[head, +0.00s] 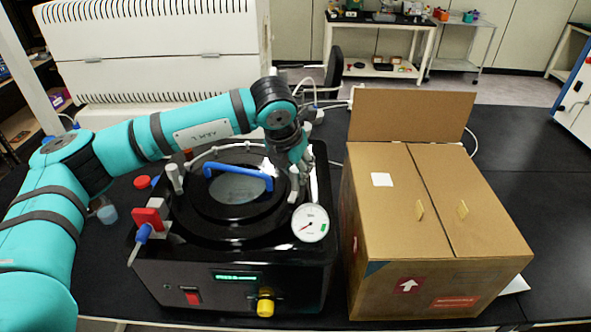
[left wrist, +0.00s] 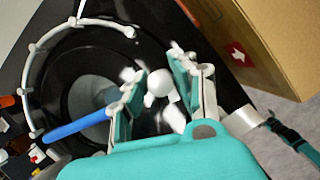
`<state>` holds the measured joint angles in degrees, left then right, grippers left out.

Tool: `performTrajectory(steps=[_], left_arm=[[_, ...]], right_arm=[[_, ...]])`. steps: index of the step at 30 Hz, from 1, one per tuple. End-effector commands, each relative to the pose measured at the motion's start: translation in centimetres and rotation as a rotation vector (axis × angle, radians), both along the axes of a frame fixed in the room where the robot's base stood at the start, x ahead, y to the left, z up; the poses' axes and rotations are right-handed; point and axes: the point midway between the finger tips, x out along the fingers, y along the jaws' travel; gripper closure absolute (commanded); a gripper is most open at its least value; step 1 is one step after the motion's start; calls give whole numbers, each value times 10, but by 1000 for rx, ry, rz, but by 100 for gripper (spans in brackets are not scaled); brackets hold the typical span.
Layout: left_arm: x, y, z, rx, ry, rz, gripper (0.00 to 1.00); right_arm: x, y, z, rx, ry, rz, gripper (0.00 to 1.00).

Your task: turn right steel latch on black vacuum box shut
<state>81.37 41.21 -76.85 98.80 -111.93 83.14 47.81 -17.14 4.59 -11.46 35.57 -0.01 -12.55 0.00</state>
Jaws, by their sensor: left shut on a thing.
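The black vacuum box (head: 225,268) stands on the dark bench, with a round lid and a blue handle (head: 238,173) across its top. My left gripper (head: 297,183) comes down over the right side of the lid. It is shut on the right steel latch, a pale rounded piece (left wrist: 159,83) between its two teal-padded fingers (left wrist: 158,88) in the left wrist view. In the head view the gripper largely hides this latch. The left steel latch (head: 174,177) stands upright on the lid's left side. My right gripper is not in view.
A pressure gauge (head: 310,223) sits just in front of the gripper. A cardboard box (head: 440,220) with a raised flap stands close on the right. A red valve (head: 148,217) and a yellow knob (head: 265,303) stick out from the vacuum box. The bench at far right is clear.

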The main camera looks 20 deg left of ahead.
Motion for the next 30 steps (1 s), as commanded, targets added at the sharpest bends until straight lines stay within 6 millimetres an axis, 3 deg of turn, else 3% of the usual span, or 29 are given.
performTrajectory(steps=[15, 30], left_arm=[[1, 1, -5, -3, -4, -374, 100], [1, 0, 0, -4, -3, -851, 100]], right_arm=[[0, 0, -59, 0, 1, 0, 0], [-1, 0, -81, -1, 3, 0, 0]])
